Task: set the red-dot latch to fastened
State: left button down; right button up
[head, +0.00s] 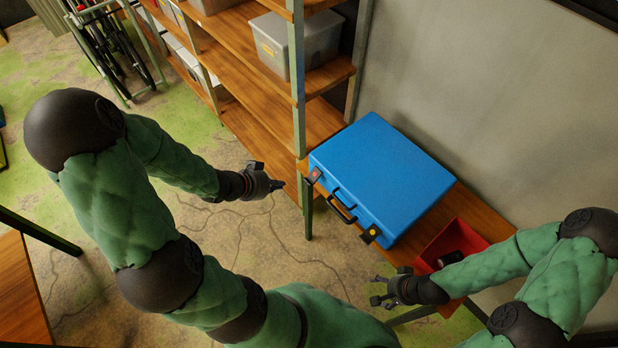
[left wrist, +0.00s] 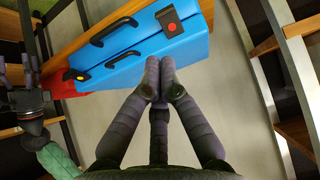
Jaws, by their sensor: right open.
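A closed blue case (head: 385,175) lies flat on a wooden table. The red-dot latch (head: 315,175) is at the left end of its front edge; it also shows in the left wrist view (left wrist: 168,18). I cannot tell whether it is fastened. The yellow-dot latch (head: 371,234) is at the other end, with a black handle (head: 342,206) between. My left gripper (head: 277,185) is left of the red-dot latch, apart from it. Its fingertips meet, empty, in the left wrist view (left wrist: 160,68). My right gripper (head: 378,291) is open and empty, in front of the red bin.
A red bin (head: 480,237) with a dark object (head: 450,257) stands right of the case on the table (head: 453,207). A wooden shelf unit (head: 250,75) with a metal post (head: 297,90) stands close to the case's left end. The floor before the table is clear.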

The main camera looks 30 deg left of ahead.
pick_arm(q)
jog(key=b, duration=0.7)
send_near(313, 176)
notch_tip(313, 176, down, 5)
jog(key=d, duration=0.1)
jog(key=shift+w+d+f, duration=0.3)
jog(key=shift+w+f, duration=0.05)
jog(key=shift+w, duration=0.3)
jog(key=shift+w+f+b, duration=0.1)
jog(key=shift+f+b, duration=0.05)
jog(key=shift+b, duration=0.2)
